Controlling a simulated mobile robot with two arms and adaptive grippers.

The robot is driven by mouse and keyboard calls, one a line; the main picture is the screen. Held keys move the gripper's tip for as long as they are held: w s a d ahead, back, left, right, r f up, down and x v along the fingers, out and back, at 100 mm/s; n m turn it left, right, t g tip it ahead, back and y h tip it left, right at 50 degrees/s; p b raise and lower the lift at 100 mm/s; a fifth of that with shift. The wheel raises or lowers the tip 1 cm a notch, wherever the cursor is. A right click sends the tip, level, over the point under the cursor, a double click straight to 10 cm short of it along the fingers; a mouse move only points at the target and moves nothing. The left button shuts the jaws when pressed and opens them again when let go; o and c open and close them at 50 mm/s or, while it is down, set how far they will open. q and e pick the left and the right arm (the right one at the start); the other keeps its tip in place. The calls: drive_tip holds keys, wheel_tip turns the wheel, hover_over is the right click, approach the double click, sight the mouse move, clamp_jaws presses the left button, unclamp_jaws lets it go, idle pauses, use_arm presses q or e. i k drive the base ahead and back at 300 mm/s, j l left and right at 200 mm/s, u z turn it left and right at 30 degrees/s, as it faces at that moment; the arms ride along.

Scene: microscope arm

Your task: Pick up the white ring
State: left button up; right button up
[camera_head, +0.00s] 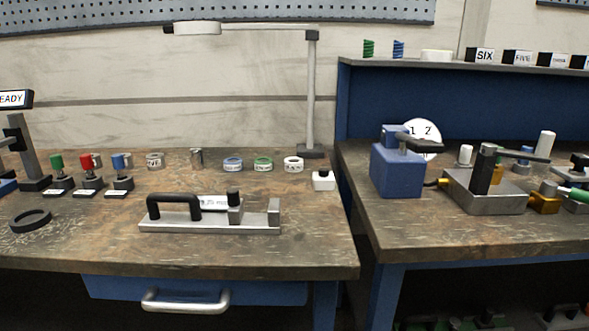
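A small white ring (293,164) with dark marks on its side stands on the left workbench, near its back right. It is the rightmost of a short row, beside a green-and-white ring (263,164) and a blue-and-white ring (233,164). A larger flat white ring-like piece (436,55) lies on the shelf above the right bench; I cannot tell whether it has a hole. Neither of my grippers shows in the head view.
The left workbench (190,255) holds a black-handled metal fixture (210,222), a black ring (30,221) and a white block (323,180). A lamp post (311,95) rises behind the white ring. Machinery crowds the right bench. The left bench's front edge is clear.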

sight(292, 164)
drive_tip(key=i+j+u, duration=0.45)
drive_tip(key=i+j, duration=0.3)
